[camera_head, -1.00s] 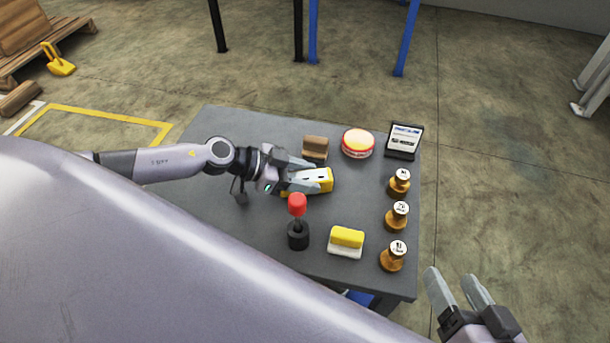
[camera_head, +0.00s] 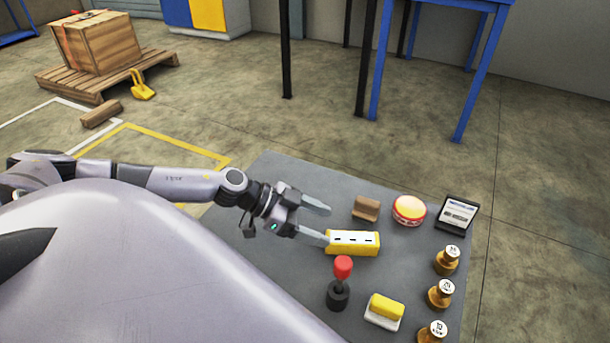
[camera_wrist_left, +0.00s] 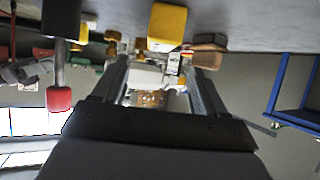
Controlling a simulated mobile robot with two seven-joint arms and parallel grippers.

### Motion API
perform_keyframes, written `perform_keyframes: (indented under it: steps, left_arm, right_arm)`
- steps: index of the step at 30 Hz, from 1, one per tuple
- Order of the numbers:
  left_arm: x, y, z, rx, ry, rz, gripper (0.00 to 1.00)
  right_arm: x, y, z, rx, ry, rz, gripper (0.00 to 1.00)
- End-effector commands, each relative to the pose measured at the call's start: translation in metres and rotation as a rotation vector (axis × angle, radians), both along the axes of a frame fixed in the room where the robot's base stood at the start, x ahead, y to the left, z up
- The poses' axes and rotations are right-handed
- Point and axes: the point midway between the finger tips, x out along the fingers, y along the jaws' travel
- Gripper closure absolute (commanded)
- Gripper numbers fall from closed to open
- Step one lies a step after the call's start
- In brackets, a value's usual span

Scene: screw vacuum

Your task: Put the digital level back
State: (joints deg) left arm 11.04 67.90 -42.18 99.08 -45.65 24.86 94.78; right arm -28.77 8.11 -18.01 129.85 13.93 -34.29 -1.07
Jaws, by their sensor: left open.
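The digital level appears to be the yellow bar with a pale top and small dark marks (camera_head: 353,243), lying flat on the grey table (camera_head: 405,262). My left gripper (camera_head: 327,226) is open and empty at the left end of this bar. One finger ends close to the bar's left end; I cannot tell whether it touches. The other finger is farther back. In the left wrist view a yellow block (camera_wrist_left: 167,25), likely the same bar, shows beyond my open fingers (camera_wrist_left: 157,68). My right gripper is not in view.
A black post with a red knob (camera_head: 341,280) stands in front of the bar. A brown block (camera_head: 366,208), a red-and-yellow round tin (camera_head: 409,210) and a black-framed display (camera_head: 456,214) stand behind. Several brass weights (camera_head: 446,260) line the right edge. A yellow-and-white block (camera_head: 384,311) lies in front.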

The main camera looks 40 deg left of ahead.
Motion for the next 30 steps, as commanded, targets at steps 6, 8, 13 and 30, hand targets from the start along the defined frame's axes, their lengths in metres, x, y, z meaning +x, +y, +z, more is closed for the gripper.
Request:
perform_keyframes:
  steps: [6,8,13,30]
  left_arm:
    - [-0.013,0.017,0.011,0.000,0.003,0.000,0.28]
    - [-0.015,0.019,0.013,0.000,0.002,0.000,0.28]
    - [-0.017,0.022,0.016,0.000,0.000,-0.001,0.28]
    - [-0.017,0.022,0.015,0.000,-0.001,0.000,0.28]
  right_arm:
    - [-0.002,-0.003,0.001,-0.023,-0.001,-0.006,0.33]
    - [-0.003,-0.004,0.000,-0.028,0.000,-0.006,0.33]
    - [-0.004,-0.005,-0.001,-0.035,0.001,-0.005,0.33]
    - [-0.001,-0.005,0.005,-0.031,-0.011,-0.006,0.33]
